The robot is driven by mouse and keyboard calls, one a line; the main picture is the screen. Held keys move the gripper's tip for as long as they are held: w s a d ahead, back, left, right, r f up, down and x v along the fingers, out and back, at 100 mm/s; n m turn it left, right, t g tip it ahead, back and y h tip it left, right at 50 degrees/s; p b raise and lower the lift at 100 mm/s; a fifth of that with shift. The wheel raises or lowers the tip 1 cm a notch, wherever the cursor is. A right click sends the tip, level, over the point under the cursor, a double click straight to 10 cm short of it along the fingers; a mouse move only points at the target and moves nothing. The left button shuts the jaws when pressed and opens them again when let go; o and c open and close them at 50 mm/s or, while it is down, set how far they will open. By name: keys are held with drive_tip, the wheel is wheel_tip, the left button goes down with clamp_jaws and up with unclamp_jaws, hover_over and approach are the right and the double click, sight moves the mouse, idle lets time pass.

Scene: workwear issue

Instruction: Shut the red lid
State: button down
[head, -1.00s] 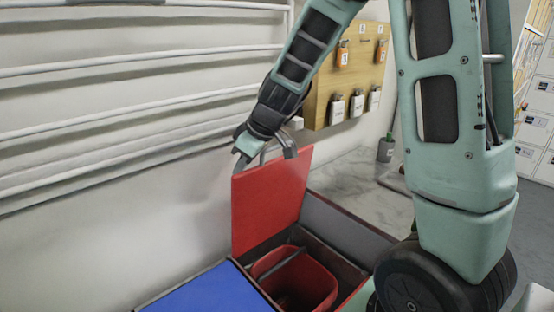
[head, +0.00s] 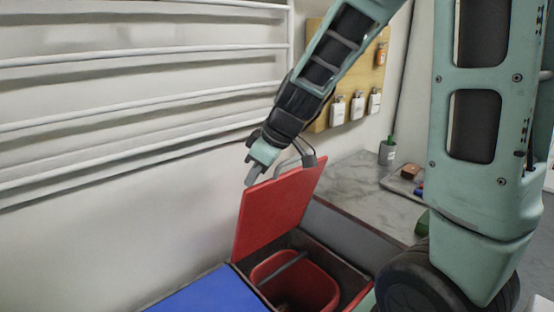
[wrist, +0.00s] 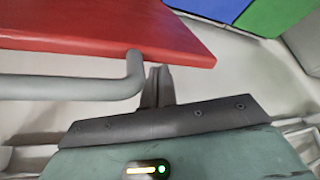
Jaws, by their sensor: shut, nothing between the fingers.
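My gripper (head: 251,180) is behind the lid's top edge, on the wall side. Its fingers (wrist: 157,84) are shut with nothing between them, close beside the bent end of the handle. I cannot tell whether they touch the lid. A red bucket (head: 318,287) sits inside the open compartment.
A blue lid (head: 212,294) lies flat beside the open compartment. White rails (head: 140,55) run along the wall at left. A wooden board with hanging tags (head: 345,88) is behind. A marble counter (head: 355,185) stands to the right, with small items on it.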

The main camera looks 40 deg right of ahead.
drive_tip(key=shift+s, duration=0.6)
wheel_tip(320, 180, up, 10)
drive_tip(key=p, duration=0.6)
drive_tip(key=shift+p, duration=0.35)
drive_tip(key=s+a+f+g, duration=0.35)
drive_tip(key=s+a, duration=0.25)
drive_tip(key=a, duration=0.6)
drive_tip(key=s+a+f+n+h, duration=0.1)
drive_tip(key=s+a+f, duration=0.1)
drive_tip(key=s+a, duration=0.2)
drive_tip(key=s+a+f+g+h, duration=0.1)
drive_tip(key=s+a, duration=0.3)
drive_tip(key=s, duration=0.7)
drive_tip(key=shift+f+n, duration=0.4)
drive_tip(key=shift+f, duration=0.35)
drive_tip(key=shift+g, duration=0.25)
